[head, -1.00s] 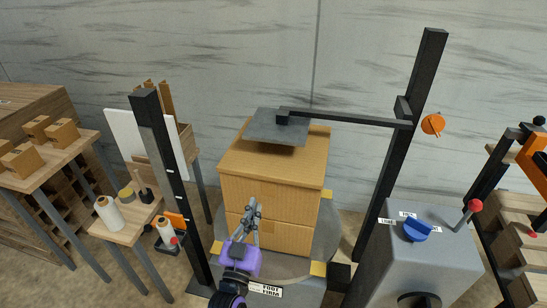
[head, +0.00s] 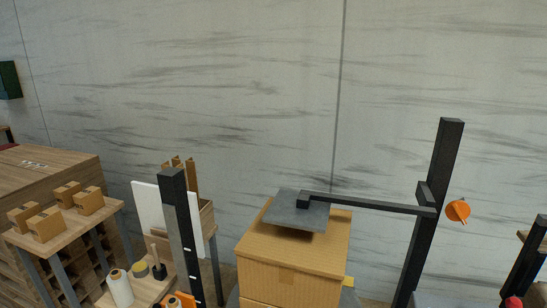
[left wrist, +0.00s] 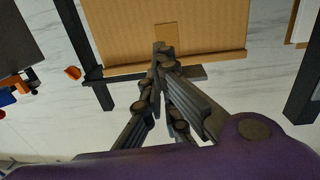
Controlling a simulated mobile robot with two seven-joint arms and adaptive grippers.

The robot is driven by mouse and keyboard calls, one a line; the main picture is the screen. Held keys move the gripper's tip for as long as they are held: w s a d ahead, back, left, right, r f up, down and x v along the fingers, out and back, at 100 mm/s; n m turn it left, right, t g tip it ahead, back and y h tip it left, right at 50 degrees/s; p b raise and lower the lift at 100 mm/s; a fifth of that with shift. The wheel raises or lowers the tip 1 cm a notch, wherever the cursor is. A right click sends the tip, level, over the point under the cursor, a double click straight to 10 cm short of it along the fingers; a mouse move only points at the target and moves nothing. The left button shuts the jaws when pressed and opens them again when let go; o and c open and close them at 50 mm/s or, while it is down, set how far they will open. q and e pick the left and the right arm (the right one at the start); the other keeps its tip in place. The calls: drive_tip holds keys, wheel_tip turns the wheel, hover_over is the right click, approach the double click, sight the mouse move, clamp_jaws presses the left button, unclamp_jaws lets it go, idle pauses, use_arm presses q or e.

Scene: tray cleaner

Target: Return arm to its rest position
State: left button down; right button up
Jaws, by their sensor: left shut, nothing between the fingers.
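My left gripper (left wrist: 160,50) shows only in the left wrist view. Its fingers are together and empty, in front of the cardboard box (left wrist: 215,22); I cannot tell how large the gap is. The purple shell below it is part of my left arm. In the head view the cardboard box (head: 292,252) stands under a dark flat plate (head: 285,212) on a black bar. No gripper shows in the head view. My right gripper is in neither view.
A black upright post (head: 434,200) with an orange knob (head: 457,210) stands right of the box. Another dark post (head: 180,235) stands left. Small cartons (head: 88,200) lie on a wooden table at the left. A white roll (head: 119,287) stands on a small stand.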

use_arm(q)
drive_tip(key=s+a+f+n+g+y, duration=0.1)
drive_tip(key=s+a+f, duration=0.4)
drive_tip(key=s, duration=0.6)
drive_tip(key=s+a+f+n+g+y+p, duration=0.1)
drive_tip(key=s+a+f+g+y, duration=0.2)
drive_tip(key=s+a, duration=0.4)
drive_tip(key=s+a+f+n+g+y+p, duration=0.1)
drive_tip(key=s+a+f+g, duration=0.3)
drive_tip(key=s, duration=1.1)
wheel_tip(320, 180, down, 4)
drive_tip(key=a+y, duration=0.1)
drive_tip(key=a, duration=0.2)
drive_tip(key=shift+s, duration=0.35)
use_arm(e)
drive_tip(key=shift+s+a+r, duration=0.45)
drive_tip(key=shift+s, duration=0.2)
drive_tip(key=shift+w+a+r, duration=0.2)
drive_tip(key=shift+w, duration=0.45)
